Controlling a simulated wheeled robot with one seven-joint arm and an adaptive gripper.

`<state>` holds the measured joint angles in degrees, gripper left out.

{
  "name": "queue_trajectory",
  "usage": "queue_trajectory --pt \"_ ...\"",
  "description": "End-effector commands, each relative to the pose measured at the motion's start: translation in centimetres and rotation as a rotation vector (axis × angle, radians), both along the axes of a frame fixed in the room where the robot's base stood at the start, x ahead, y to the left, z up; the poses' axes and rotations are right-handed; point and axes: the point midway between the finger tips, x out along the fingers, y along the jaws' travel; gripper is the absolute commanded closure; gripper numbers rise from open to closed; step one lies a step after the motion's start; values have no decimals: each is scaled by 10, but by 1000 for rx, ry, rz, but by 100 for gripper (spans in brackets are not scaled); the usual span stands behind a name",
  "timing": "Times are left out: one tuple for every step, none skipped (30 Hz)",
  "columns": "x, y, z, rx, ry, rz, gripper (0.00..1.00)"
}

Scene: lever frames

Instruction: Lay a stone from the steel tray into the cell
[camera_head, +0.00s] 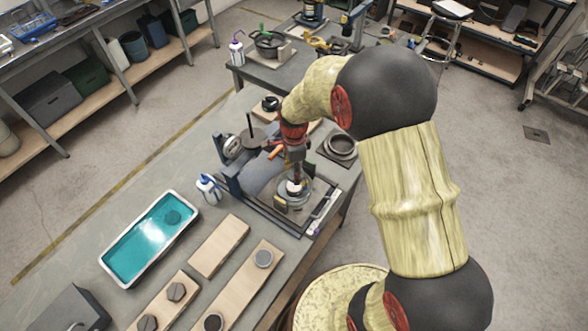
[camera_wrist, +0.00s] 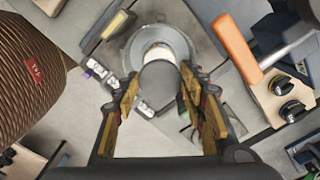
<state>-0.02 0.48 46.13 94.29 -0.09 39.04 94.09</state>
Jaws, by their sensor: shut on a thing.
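My gripper (camera_wrist: 160,84) is shut on a grey round stone (camera_wrist: 160,79), with one gold finger on each side of it. In the head view my gripper (camera_head: 295,172) hangs over the cell (camera_head: 304,192), a clear round vessel on the bench apparatus. In the wrist view the cell (camera_wrist: 133,43) shows as a ring with a pale centre, partly hidden behind the stone. I cannot tell whether the stone touches it.
A dial gauge (camera_head: 231,147), a wash bottle (camera_head: 208,188) and an orange-handled tool (camera_wrist: 236,47) stand close around the cell. A dark ring (camera_head: 342,146) lies to its right.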

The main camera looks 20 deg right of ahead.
Motion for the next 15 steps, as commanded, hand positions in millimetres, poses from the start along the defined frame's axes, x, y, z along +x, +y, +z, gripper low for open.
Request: queue_trajectory --pt "0 0 -5 0 0 0 85" --pt "0 0 -7 0 0 0 85" --pt "0 0 -10 0 0 0 85" --pt "0 0 -12 0 0 0 85" --pt "0 0 -13 0 1 0 85" --pt "0 0 -16 0 1 0 85" --pt "0 0 -18 0 1 0 85" --pt "0 0 -20 0 1 0 85" --pt "0 0 -22 0 1 0 85" --pt "0 0 -24 0 1 0 85" --pt "0 0 -26 0 1 0 85" --pt "0 0 -28 0 1 0 85" --pt "0 0 -30 0 1 0 85" --pt "0 0 -32 0 1 0 85" --pt "0 0 -35 0 1 0 85"
